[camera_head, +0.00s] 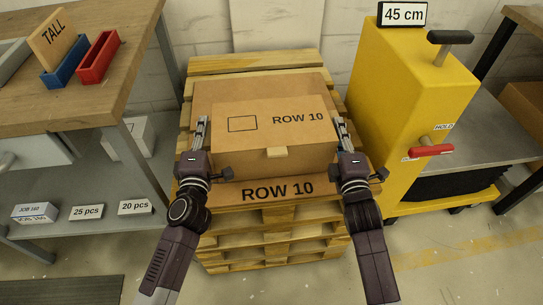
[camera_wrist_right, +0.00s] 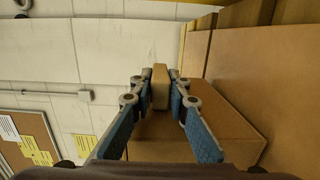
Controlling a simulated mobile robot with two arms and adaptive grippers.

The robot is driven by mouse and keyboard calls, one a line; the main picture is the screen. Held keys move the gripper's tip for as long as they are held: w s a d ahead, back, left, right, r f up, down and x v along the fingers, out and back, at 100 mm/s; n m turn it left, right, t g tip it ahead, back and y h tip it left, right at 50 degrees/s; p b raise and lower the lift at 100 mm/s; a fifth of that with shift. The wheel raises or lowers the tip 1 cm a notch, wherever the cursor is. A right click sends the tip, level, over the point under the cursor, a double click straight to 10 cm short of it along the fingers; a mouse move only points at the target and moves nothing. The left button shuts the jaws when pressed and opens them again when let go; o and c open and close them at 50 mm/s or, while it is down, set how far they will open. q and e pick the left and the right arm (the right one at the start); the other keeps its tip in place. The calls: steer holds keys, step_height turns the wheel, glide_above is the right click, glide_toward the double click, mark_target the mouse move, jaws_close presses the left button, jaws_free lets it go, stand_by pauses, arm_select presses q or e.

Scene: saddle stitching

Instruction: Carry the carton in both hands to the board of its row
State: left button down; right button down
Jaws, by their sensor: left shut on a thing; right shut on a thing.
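The brown carton (camera_head: 268,122), marked ROW 10 with a small outlined square and a tab at its front, is level between my two grippers. My left gripper (camera_head: 203,122) is at its left side and shut on it. My right gripper (camera_head: 340,122) is at its right side; in the right wrist view its fingers (camera_wrist_right: 160,80) are shut on a small block-like handle (camera_wrist_right: 160,92) at the carton's side. The carton is over the brown board (camera_head: 278,190), whose front also reads ROW 10. I cannot tell whether the carton touches it.
A wooden pallet stack (camera_head: 275,240) bears the board. A yellow machine (camera_head: 405,95) with a red handle (camera_head: 432,150) stands close at the right. A wooden table (camera_head: 95,105) with blue and red holders (camera_head: 98,58) is at the left, above a grey shelf (camera_head: 110,222).

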arm_select(q)
steer(key=shift+f+b, duration=0.35)
arm_select(e)
steer(key=shift+f, duration=0.3)
arm_select(q)
steer(key=c, duration=1.9)
jaws_free()
arm_select(e)
steer(key=c, duration=1.8)
jaws_free()
steer(key=shift+c, duration=0.2)
arm_select(q)
steer(key=s, duration=1.2)
steer(key=shift+d, duration=0.35)
arm_select(e)
steer(key=shift+s, duration=0.15)
steer(key=s, duration=1.2)
steer(key=shift+d, duration=0.35)
